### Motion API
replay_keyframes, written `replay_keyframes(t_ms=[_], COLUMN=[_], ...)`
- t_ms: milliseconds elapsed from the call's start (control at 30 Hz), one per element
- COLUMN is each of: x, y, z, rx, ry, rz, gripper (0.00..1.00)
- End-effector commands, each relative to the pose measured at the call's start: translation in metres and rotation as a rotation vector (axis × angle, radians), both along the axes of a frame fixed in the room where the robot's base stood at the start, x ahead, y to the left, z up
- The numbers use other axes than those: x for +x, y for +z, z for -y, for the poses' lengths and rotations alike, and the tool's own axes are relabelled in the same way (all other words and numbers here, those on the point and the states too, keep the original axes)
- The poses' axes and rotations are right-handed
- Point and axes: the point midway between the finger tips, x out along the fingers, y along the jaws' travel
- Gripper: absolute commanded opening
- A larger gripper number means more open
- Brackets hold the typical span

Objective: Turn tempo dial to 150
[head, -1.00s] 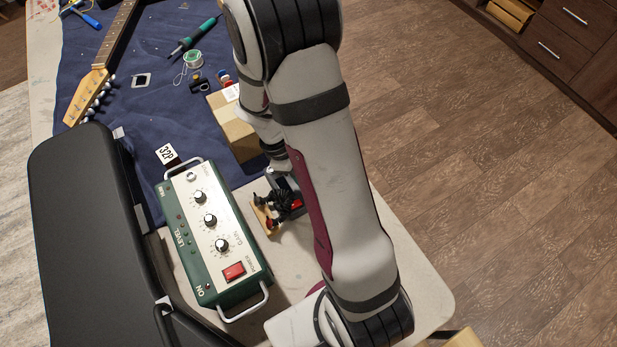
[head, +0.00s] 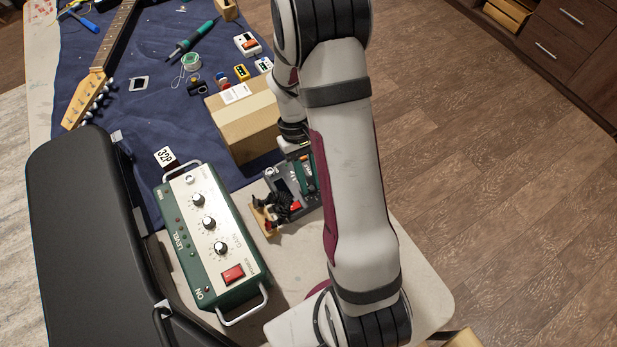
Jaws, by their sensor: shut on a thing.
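I cannot make out a dial marked as tempo. My gripper (head: 294,149) is at the end of the arm, just right of the cardboard box and over the back of a dark grey holder (head: 283,187). The arm hides most of it and its fingertips. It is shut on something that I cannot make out. The holder carries a green item (head: 305,170), a red piece and several black parts. A green and cream control box (head: 212,243) lies left of it, with dials marked level and gain and a red power switch (head: 233,274).
A cardboard box (head: 247,125) stands behind the holder. Small pedals (head: 241,72), a white device (head: 247,44) and a solder spool (head: 191,61) lie on the blue mat (head: 190,110). A black case (head: 85,240) fills the left. The front table corner is bare.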

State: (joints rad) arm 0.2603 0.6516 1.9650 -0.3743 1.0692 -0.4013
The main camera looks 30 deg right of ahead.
Motion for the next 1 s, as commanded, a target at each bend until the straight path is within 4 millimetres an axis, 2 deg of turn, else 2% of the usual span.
replay_keyframes(t_ms=[1000], x=[-0.0056], y=[-0.0001], z=[0.0076], rx=[0.000], ry=[-0.962], rz=[-0.002], gripper=[0.00])
